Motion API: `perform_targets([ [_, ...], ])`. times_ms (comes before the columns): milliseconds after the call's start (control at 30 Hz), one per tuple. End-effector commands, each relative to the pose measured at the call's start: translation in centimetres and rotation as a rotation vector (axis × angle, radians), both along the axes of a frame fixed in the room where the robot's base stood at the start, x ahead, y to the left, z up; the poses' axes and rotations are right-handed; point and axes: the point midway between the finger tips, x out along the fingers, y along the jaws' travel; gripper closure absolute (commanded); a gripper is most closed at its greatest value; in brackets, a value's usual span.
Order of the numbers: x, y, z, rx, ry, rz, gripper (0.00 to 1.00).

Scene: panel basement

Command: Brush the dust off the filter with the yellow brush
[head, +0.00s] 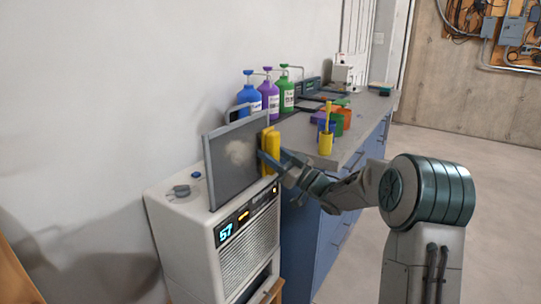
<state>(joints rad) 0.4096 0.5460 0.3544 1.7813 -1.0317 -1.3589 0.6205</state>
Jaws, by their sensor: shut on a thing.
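The filter (222,168) is a dark rectangular panel with a thin frame, standing upright on top of a pale grey machine (190,215). A pale patch of dust (238,152) lies on its face, right of the middle. My gripper (268,160) is shut on the yellow brush (270,142), which it holds upright at the filter's right edge. I cannot tell whether the brush touches the filter. The fingertips are partly hidden by the brush and by the angle of view.
A wall stands left; open floor (480,185) lies right.

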Motion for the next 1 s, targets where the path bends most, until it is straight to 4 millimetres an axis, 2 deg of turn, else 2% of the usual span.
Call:
perform_targets([
  [233,0.1,0.3,1.8,0.001,-0.002,0.001,0.71],
  [367,-0.3,0.6,1.6,0.002,-0.001,0.002,0.71],
  [700,-2.7,2.5,1.6,0.001,-0.002,0.006,0.71],
  [1000,-3.7,3.0,1.6,0.0,-0.002,0.005,0.71],
])
